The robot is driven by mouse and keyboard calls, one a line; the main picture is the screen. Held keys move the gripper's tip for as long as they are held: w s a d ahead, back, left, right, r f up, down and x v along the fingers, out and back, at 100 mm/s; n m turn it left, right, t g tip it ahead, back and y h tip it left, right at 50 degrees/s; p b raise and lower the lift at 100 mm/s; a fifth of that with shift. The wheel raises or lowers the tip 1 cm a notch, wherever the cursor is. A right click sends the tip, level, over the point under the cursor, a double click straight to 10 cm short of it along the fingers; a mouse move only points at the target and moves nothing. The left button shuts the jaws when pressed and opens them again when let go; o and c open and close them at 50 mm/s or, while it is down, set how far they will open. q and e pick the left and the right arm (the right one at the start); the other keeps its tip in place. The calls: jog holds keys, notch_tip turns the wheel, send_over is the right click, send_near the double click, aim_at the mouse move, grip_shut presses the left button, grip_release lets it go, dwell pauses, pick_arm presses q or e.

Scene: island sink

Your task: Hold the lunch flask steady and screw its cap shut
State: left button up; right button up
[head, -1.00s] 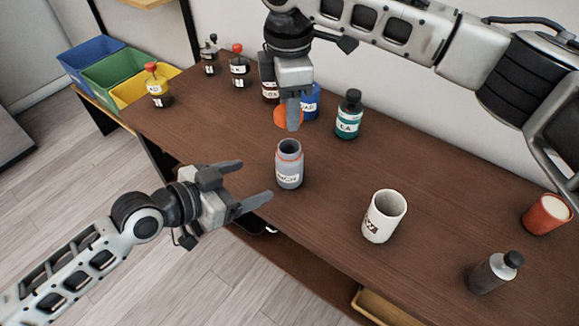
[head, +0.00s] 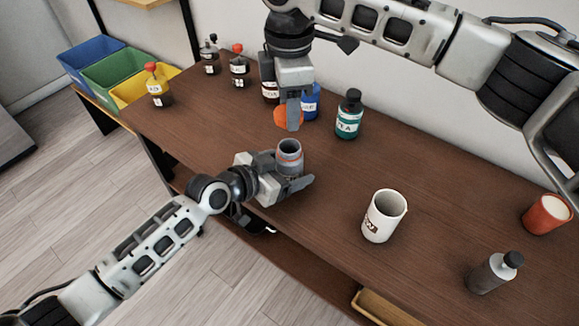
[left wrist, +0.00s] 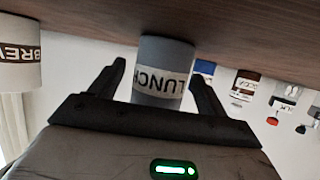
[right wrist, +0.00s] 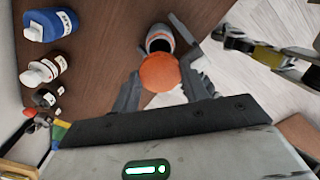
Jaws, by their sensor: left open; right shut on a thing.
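The grey lunch flask (head: 289,155) stands upright and uncapped on the brown table. In the left wrist view the flask (left wrist: 163,72), labelled LUNCH, sits between the fingers of my left gripper (left wrist: 160,88). My left gripper (head: 290,182) is open around the flask, and its near finger hides the flask's lower part in the head view. My right gripper (head: 291,118) is shut on the orange cap (head: 281,117), above and behind the flask. In the right wrist view the cap (right wrist: 160,73) overlaps the near rim of the flask (right wrist: 160,40), apart from it in height.
A white mug (head: 384,217) and a grey bottle with a black lid (head: 494,273) stand to the right. A teal bottle (head: 349,117) and a blue bottle (head: 311,102) stand behind. An orange cup (head: 547,215) is far right. Coloured bins (head: 115,75) are at left.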

pick_arm(q)
jog(key=shift+w+d, duration=0.15)
jog(key=c, duration=1.5)
pick_arm(e)
jog(key=shift+f, duration=2.5)
jog(key=shift+f, duration=0.1)
jog(key=shift+f, duration=0.8)
jog(key=shift+f, duration=0.55)
